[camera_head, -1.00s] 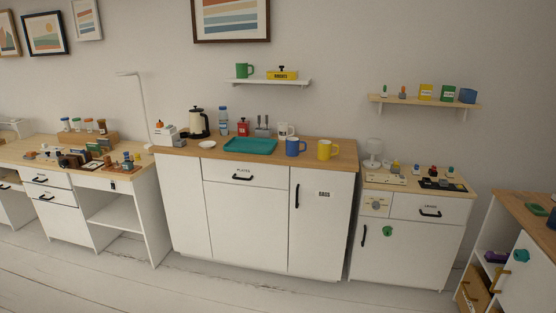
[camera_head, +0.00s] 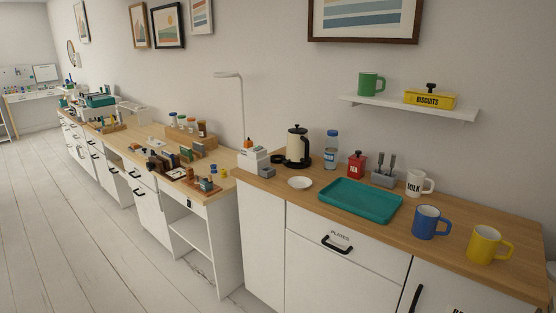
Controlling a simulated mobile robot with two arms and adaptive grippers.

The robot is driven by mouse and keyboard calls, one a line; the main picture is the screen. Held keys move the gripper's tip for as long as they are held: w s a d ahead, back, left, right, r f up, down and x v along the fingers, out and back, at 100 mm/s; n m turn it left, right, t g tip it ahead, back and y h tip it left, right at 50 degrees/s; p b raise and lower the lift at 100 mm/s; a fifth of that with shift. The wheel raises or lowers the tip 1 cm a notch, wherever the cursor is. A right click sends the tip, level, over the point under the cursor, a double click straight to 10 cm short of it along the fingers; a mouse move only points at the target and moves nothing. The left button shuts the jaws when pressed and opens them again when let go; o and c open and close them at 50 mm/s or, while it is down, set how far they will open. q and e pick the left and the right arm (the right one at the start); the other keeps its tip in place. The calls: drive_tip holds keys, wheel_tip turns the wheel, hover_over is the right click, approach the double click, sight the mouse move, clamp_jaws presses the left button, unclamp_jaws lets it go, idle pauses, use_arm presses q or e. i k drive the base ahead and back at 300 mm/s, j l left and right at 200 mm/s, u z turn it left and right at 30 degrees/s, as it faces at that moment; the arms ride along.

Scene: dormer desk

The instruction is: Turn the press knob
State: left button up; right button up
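I cannot pick out a press or its knob with certainty. The wooden-topped desk (camera_head: 222,158) at left centre carries several small dark, brown and green items (camera_head: 172,165), too small to tell apart. A small board with blocks (camera_head: 202,184) lies near the desk's front edge. Neither of my grippers is in view.
A tall white lamp (camera_head: 241,110) stands behind the desk. Open white floor (camera_head: 85,235) lies at lower left.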

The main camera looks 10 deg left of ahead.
sight(149, 166)
drive_tip(key=i+j+u, duration=0.25)
drive_tip(key=u, duration=0.2)
drive_tip(key=i+j+u, duration=0.1)
drive_tip(key=i+u, duration=0.85)
drive_tip(key=i+l+u, duration=0.15)
drive_tip(key=i+u, duration=0.3)
drive_tip(key=i+j, duration=0.1)
drive_tip(key=i, duration=0.75)
drive_tip(key=i+j, duration=0.1)
drive_tip(key=i, duration=0.8)
